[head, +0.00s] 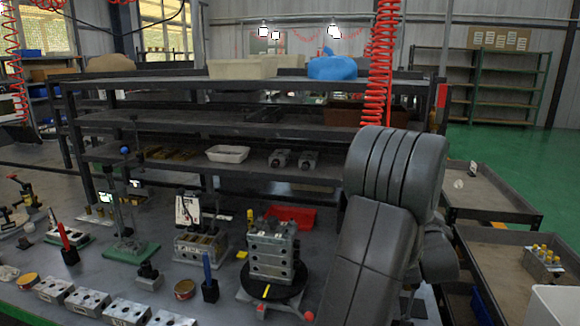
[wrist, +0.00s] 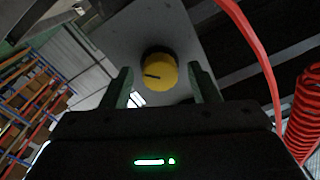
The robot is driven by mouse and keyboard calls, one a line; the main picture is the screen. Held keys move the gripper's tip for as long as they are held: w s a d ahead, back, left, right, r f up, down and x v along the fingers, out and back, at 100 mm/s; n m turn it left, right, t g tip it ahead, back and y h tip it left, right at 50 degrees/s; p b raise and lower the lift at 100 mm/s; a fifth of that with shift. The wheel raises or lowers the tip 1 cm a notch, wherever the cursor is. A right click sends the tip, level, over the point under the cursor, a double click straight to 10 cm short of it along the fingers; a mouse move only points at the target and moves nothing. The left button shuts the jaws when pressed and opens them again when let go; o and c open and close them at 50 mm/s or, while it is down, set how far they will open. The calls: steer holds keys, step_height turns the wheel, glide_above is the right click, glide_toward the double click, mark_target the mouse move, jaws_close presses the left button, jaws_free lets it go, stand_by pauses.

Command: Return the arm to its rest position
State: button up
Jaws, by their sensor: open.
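My grey arm (head: 385,220) rises in front of the bench at the right of the head view, bent at a joint near the top. My gripper (wrist: 160,70) shows in the wrist view with its two fingers spread apart. A yellow round knob (wrist: 160,75) with a dark mark, on a grey panel (wrist: 125,35), appears between the fingers in the picture. I cannot tell how far beyond the fingertips it is. Nothing is seen clamped between the fingers. The gripper is not visible in the head view.
A metal valve block (head: 271,252) stands on a round black turntable (head: 290,288) left of my arm. Other blocks and tools crowd the bench. Dark shelving (head: 250,130) stands behind. A red coiled hose (head: 379,60) hangs above my arm; red tubing (wrist: 262,60) passes beside the gripper.

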steer(key=n+p, duration=0.7)
steer(key=n, duration=0.9)
steer(key=shift+p, duration=0.3)
steer(key=shift+a, duration=0.1)
stand_by(0.4)
